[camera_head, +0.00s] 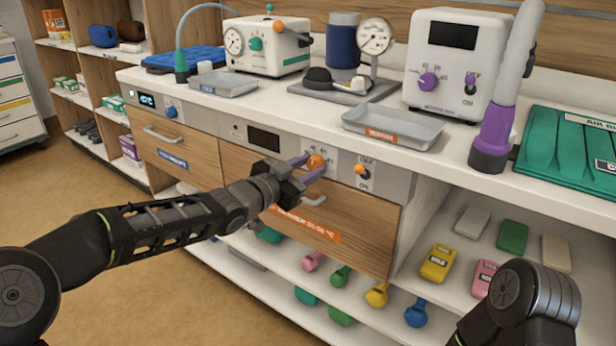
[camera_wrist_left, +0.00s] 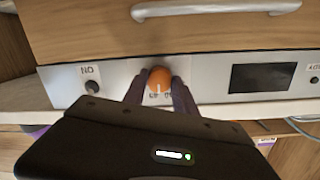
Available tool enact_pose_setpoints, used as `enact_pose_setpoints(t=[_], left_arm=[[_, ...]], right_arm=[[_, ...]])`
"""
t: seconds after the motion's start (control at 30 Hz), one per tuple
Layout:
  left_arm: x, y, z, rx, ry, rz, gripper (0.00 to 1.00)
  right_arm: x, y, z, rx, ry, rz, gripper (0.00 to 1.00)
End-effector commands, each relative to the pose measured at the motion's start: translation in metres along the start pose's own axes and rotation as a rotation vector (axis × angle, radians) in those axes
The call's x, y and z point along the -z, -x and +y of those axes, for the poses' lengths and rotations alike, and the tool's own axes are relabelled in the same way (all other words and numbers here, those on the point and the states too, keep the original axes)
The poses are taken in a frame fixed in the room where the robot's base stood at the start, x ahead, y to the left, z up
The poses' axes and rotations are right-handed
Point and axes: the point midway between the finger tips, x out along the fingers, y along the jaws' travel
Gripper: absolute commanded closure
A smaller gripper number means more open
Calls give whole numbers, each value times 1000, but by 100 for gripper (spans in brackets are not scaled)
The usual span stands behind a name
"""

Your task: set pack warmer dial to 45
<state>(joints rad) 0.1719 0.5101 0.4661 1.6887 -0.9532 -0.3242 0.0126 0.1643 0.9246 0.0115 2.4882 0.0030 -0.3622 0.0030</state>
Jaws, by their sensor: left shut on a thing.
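The pack warmer dial is an orange knob (camera_head: 316,161) on the silver panel (camera_head: 237,130) above a wooden drawer. My left gripper (camera_head: 308,169) reaches the panel from the left, its purple fingers shut on the knob. In the left wrist view the knob (camera_wrist_left: 160,76) sits between the two fingertips (camera_wrist_left: 159,88). A white line shows on the knob, but the scale numbers are partly hidden by the fingers. A dark display (camera_head: 263,139) left of the knob shows no readable value. My right gripper is out of view.
An orange switch (camera_head: 361,170) marked OFF and ON sits just right of the dial. A drawer handle (camera_head: 313,200) is just below my left gripper. A metal tray (camera_head: 393,130) stands on the counter above. Open shelves below hold colored packs and dumbbells.

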Motion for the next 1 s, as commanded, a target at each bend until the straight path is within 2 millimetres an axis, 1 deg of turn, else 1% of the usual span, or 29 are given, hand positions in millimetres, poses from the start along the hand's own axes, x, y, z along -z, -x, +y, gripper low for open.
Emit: enact_pose_setpoints(t=[0.03,0.1,0.4,0.6,0.97,1.0], left_arm=[[-4,0,2,3,-40,-2,100],[-3,0,2,8,-94,-4,100],[-1,0,1,21,-253,-14,100],[0,0,0,25,-290,-18,100],[0,0,0,25,-292,-19,100],[0,0,0,25,-292,-19,64]], right_arm=[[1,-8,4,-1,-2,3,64],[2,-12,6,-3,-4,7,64],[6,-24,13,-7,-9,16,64],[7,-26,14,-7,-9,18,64],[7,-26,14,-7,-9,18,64],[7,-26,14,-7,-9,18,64]])
